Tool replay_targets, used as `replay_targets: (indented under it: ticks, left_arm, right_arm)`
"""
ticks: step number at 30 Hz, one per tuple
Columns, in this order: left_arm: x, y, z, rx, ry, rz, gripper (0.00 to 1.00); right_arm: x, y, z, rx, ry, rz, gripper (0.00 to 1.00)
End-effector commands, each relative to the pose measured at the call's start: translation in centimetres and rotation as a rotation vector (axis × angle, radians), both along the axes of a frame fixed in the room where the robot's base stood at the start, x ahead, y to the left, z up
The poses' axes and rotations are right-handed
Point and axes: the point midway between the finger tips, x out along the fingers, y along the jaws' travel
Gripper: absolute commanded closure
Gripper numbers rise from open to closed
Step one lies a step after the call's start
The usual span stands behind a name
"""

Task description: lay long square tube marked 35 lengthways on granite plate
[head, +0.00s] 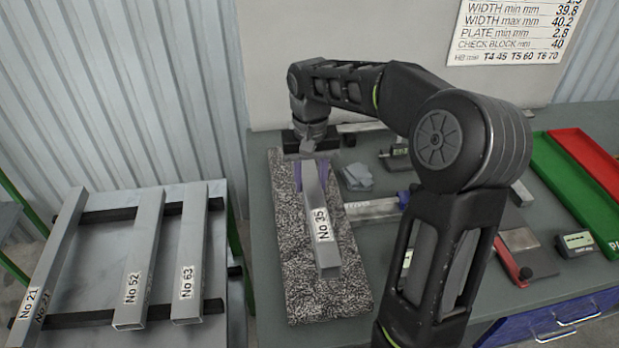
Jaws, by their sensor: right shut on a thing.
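The long square tube marked No 35 (321,210) is over the speckled granite plate (325,300), roughly lengthways along it, with its open end toward me. My right gripper (316,178) has its purple fingers on both sides of the tube near the far end and is shut on it. I cannot tell whether the tube's underside touches the plate or is a little above it. My left gripper is not in view.
At left, a rack (215,240) holds tubes No 21 (55,255), No 52 (142,260) and No 63 (190,250) on dark bars. Right of the plate are a grey cloth (356,177) and a caliper (372,210). Green (575,185) and red (590,155) trays lie farther right.

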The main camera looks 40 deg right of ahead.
Motion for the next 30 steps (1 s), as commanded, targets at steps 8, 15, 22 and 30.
replay_targets:
  ticks: [8,15,22,30]
  left_arm:
    - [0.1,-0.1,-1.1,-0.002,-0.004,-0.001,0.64]
    - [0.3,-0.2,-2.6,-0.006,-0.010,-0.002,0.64]
    - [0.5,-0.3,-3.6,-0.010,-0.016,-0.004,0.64]
    - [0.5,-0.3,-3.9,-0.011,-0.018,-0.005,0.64]
  right_arm:
    - [0.0,0.0,-1.6,0.000,-0.001,0.001,1.00]
    - [0.0,0.0,-3.8,0.000,-0.002,0.000,1.00]
    - [0.1,0.0,-5.5,0.000,-0.002,0.000,1.00]
    - [0.1,0.0,-6.1,-0.001,-0.003,0.001,1.00]
